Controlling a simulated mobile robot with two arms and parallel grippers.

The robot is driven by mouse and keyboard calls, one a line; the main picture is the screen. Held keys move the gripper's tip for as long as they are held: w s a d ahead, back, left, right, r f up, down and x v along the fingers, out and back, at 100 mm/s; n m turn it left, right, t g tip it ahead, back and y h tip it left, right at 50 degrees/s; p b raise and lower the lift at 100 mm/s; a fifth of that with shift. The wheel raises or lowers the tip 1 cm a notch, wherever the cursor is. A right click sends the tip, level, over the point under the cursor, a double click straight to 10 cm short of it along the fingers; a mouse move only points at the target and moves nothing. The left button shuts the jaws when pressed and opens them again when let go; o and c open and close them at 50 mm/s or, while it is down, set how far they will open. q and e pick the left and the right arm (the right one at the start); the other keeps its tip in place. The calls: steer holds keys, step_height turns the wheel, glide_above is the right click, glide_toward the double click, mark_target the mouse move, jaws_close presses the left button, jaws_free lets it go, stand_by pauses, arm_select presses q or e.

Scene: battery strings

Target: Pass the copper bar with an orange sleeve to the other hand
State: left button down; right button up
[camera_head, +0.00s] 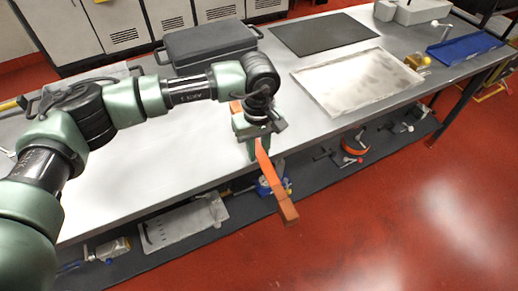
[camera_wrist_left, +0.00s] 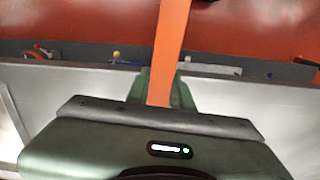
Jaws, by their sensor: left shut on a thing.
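The copper bar with an orange sleeve (camera_head: 275,182) is held in my left gripper (camera_head: 254,148). It sticks out past the front edge of the workbench toward the viewer, with its browner end (camera_head: 289,213) over the floor side. A short orange piece of it also shows behind the gripper. In the left wrist view the orange bar (camera_wrist_left: 172,45) runs from the fingers (camera_wrist_left: 158,88) up to the top edge of the picture. My left gripper is shut on it. My right gripper is in neither view.
The workbench (camera_head: 140,170) has a bare stretch at left. On it are a dark case (camera_head: 208,45), a black mat (camera_head: 322,34), a pale tray (camera_head: 350,82) and a blue tray (camera_head: 463,48). Tools lie on the lower shelf (camera_head: 235,208). The red floor (camera_head: 400,220) in front is clear.

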arm_select(q)
steer(key=s+a+r+m, duration=0.1)
steer(key=s+r+m, duration=0.45)
steer(key=r, duration=0.25)
steer(key=s+a+r+m, duration=0.1)
steer(key=s+r+m, duration=0.3)
steer(key=r+m, duration=0.35)
steer(key=w+d+f+m, duration=0.4)
steer(key=s+a+r+n, duration=0.6)
steer(key=a+r+n, duration=0.2)
steer(key=r, duration=0.2)
steer(key=w+d+n, duration=0.5)
steer(key=w+d, duration=0.3)
steer(key=d, duration=0.2)
steer(key=s+a+f, duration=0.5)
steer(key=a+f, duration=0.2)
steer(key=a, duration=0.2)
steer(key=s+a+f+m, duration=0.1)
steer(key=s+a+f, duration=0.4)
steer(key=a+f, duration=0.3)
steer(key=shift+a, duration=0.95)
